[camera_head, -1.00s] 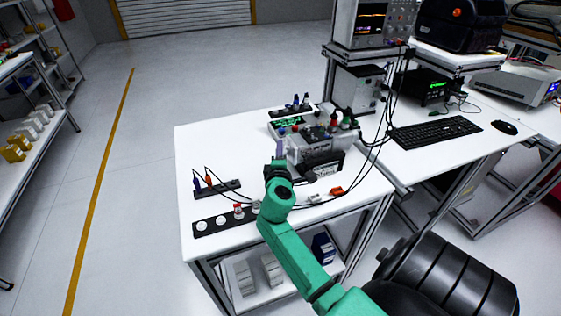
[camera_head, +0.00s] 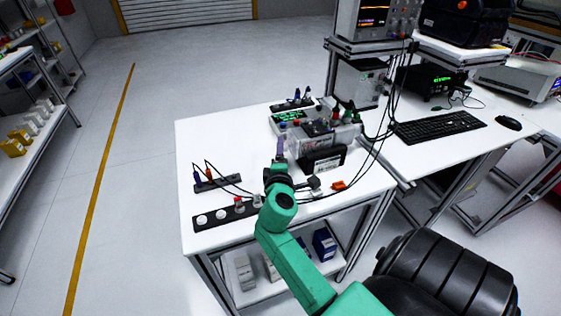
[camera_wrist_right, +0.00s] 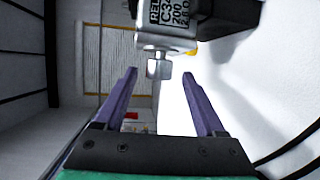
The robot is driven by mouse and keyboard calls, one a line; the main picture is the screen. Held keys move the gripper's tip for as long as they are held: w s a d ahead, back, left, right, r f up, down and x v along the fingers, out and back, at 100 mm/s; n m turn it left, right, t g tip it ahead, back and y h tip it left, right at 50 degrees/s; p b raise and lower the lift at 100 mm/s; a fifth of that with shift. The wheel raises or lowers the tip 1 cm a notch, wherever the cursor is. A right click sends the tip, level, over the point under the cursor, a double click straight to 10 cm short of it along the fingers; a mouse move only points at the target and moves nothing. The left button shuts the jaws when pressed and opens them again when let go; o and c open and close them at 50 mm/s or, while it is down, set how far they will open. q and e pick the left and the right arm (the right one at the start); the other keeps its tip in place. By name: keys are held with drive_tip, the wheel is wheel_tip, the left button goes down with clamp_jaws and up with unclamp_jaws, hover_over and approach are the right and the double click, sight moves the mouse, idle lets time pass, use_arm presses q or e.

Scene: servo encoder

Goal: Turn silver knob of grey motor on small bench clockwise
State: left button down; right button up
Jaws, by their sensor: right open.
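In the right wrist view a grey motor (camera_wrist_right: 168,12) with a printed label hangs at the top. Its silver knob (camera_wrist_right: 158,69) points down towards my gripper. My right gripper (camera_wrist_right: 159,73) is open, with one purple finger on each side of the knob and a visible gap to both. In the head view my right gripper (camera_head: 281,146) is at the left side of the grey equipment on the small white bench (camera_head: 225,145). The motor and knob cannot be made out clearly there. My left gripper is not in view.
Beside my gripper stands a grey unit with a black labelled front (camera_head: 323,161) and coloured plugs on top. A black strip with round knobs (camera_head: 222,215) lies at the bench's front left. Black cables cross the bench. The bench's back left is clear.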

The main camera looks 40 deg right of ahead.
drive_tip(key=b+v, duration=0.2)
drive_tip(key=v, duration=0.8)
drive_tip(key=shift+s, duration=0.2)
drive_tip(key=shift+a, duration=0.2)
